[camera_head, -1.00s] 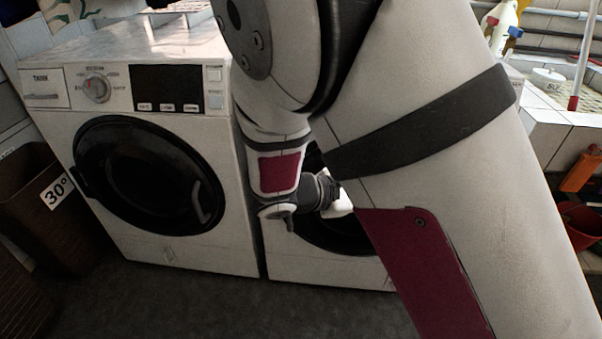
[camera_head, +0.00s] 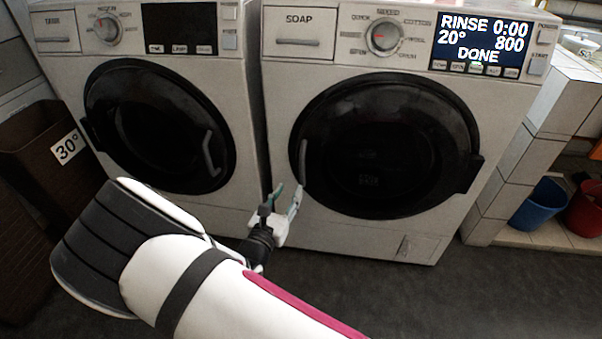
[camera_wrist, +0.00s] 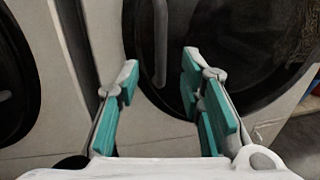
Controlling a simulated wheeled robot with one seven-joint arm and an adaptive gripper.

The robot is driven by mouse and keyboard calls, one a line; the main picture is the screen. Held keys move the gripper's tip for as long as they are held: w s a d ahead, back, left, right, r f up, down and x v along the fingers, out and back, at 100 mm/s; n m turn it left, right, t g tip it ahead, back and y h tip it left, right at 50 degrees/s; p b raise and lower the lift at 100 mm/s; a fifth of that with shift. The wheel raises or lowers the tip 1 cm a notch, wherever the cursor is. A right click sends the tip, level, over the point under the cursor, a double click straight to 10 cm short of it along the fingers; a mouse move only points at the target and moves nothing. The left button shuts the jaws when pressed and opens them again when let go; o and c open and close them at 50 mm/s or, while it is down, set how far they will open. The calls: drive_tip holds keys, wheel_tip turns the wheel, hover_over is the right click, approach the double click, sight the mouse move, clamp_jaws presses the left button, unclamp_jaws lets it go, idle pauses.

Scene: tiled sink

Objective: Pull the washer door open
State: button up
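The right washer (camera_head: 276,130) has a closed round black door (camera_head: 385,150) with a grey vertical handle (camera_head: 303,163) on its left edge. My gripper (camera_head: 287,193) is in front of the lower left of this door, just below and left of the handle in the head view. In the wrist view my gripper (camera_wrist: 160,68) is open and empty. The handle (camera_wrist: 160,42) shows ahead, between the lines of the two teal-padded fingers and beyond their tips. I see no contact with it.
A second washer (camera_head: 245,120) with a closed door and its own handle (camera_head: 210,153) stands close on the left. A brown basket (camera_head: 30,150) is at far left. A tiled ledge (camera_head: 535,150) and blue bucket (camera_head: 538,203) are at right. The dark floor in front is clear.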

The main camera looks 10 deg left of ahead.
sight(301, 171)
drive_tip(key=b+x, duration=0.3)
drive_tip(key=x, duration=0.7)
drive_tip(key=shift+w+d, duration=0.15)
drive_tip(key=shift+w, duration=0.15)
drive_tip(key=shift+c, duration=0.4)
clamp_jaws()
